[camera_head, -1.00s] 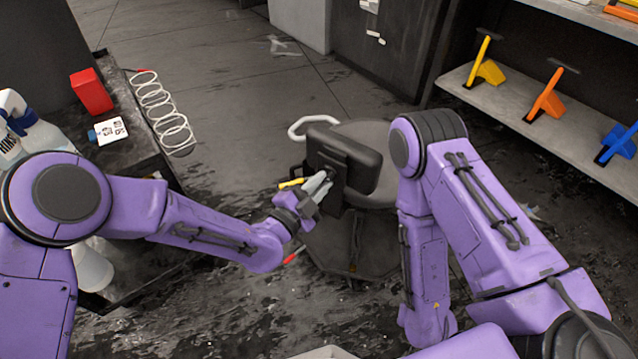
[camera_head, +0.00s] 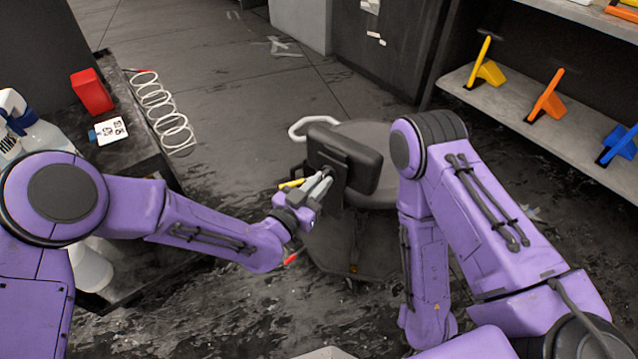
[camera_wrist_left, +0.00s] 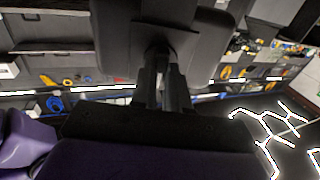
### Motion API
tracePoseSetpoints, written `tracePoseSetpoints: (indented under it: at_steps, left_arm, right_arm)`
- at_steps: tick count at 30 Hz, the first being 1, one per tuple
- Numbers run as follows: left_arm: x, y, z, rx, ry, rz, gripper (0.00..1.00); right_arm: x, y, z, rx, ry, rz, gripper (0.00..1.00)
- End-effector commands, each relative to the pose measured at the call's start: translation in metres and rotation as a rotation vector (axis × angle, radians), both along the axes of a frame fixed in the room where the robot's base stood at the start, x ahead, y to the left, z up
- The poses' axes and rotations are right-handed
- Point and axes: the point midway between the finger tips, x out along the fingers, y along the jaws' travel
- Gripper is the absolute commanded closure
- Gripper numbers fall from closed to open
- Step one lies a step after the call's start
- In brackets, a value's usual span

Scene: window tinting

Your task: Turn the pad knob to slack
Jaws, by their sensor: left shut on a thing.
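The dark pad (camera_head: 358,165) is an upright, rounded block at the back of a dark seat. It also shows large in the left wrist view (camera_wrist_left: 115,45). The pad knob (camera_head: 328,171) is small and dark, on the pad's near face, and mostly hidden by my fingers. My left gripper (camera_head: 322,182) is shut on the knob, its grey fingertips against the pad's near face. In the left wrist view the two fingers (camera_wrist_left: 160,78) reach up to the knob, close together. My right arm stands at the right, but its gripper is out of view.
A dark bench (camera_head: 150,185) at left carries a red block (camera_head: 92,92), a white coil (camera_head: 160,108), a tag and bottles. A shelf (camera_head: 515,108) at right holds coloured tools. A white loop handle (camera_head: 297,129) is behind the pad. Open floor lies beyond.

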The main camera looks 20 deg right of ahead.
Motion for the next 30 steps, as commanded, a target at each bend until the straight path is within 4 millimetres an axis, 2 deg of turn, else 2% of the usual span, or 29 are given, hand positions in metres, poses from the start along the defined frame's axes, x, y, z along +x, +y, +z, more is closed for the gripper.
tracePoseSetpoints:
  at_steps: [30]
  left_arm:
    - [0.0019, 0.0018, -0.0022, -0.58, 0.77, 0.002, 1.0]
  right_arm:
    - [0.0, 0.0, -0.0037, 0.0, 0.0, 0.0, 1.0]
